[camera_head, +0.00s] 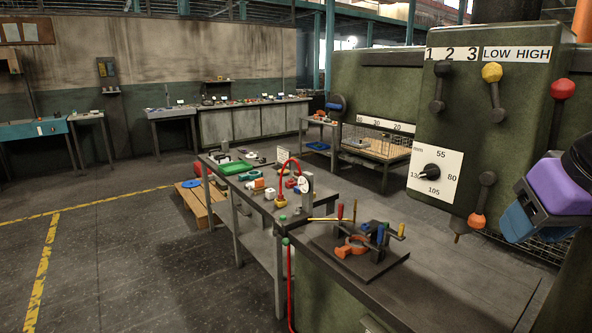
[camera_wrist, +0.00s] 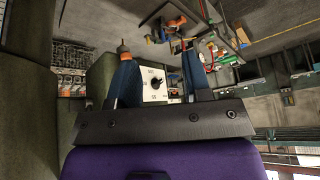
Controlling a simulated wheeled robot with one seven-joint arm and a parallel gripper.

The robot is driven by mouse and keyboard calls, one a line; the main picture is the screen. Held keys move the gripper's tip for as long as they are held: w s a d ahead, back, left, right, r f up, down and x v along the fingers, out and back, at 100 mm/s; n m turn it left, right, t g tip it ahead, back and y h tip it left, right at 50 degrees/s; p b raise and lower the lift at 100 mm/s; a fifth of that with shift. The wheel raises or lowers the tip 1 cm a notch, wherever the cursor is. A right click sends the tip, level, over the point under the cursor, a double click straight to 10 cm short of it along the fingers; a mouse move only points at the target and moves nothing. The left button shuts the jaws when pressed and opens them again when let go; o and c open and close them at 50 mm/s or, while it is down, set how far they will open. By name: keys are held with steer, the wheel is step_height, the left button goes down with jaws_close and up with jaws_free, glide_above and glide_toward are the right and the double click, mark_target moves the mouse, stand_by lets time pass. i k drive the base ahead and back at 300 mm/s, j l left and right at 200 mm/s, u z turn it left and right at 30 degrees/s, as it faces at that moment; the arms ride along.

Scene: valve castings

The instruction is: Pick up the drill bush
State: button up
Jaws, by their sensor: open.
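I cannot pick out the drill bush with certainty in either view; small parts are too small to tell apart. My gripper (camera_head: 520,222), with a purple body and blue fingers, is at the right edge of the head view, in front of the green machine and well apart from the fixture. In the wrist view my gripper (camera_wrist: 157,52) is open, its two blue fingers apart with nothing held between them.
The green machine (camera_head: 440,215) with coloured-knob levers and a dial stands close to my gripper. The near bench (camera_head: 450,285) has bare top at the right. A second bench (camera_head: 325,200) behind it carries several small parts, a green tray (camera_head: 236,168) and a red hose.

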mark_target(365, 226)
steer(key=i+j, duration=0.95)
steer(key=i+j+z, duration=0.15)
steer(key=i+j, duration=0.8)
